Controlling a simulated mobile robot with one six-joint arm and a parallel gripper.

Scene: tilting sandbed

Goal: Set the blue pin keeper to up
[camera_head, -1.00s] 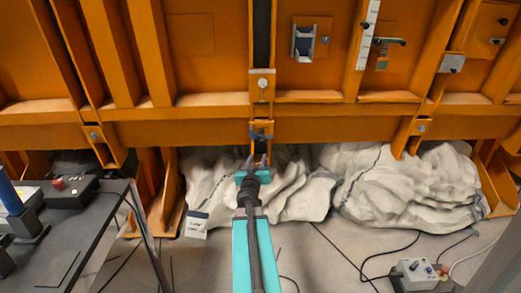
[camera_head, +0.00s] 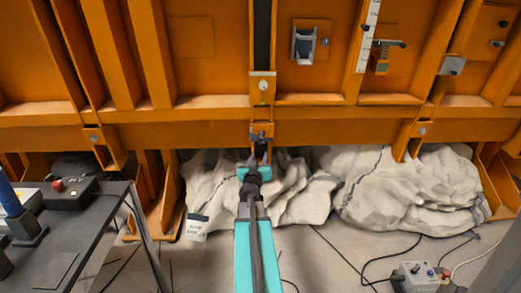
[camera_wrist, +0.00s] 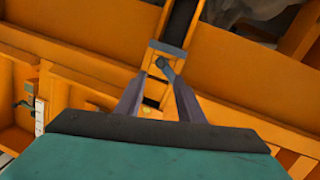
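A small blue-grey keeper (camera_head: 261,131) sits on the orange bracket at the lower middle of the orange wall. In the wrist view, the keeper (camera_wrist: 166,68) is a short, slanted blue-grey piece with a rounded end, just below a grey plate on the bracket. My gripper (camera_head: 260,154) is just below the keeper in the head view. In the wrist view, my gripper (camera_wrist: 160,88) is open, its two fingers apart with the bracket showing between them. The fingertips are close to the keeper; I cannot tell whether they touch it. Nothing is held.
The orange wall (camera_head: 215,70) with ribs and ledges fills the background. Pale crumpled bags (camera_head: 410,190) lie under it. A dark table (camera_head: 75,235) with a control box stands at left. A grey box (camera_head: 415,275) with cables lies on the floor at right.

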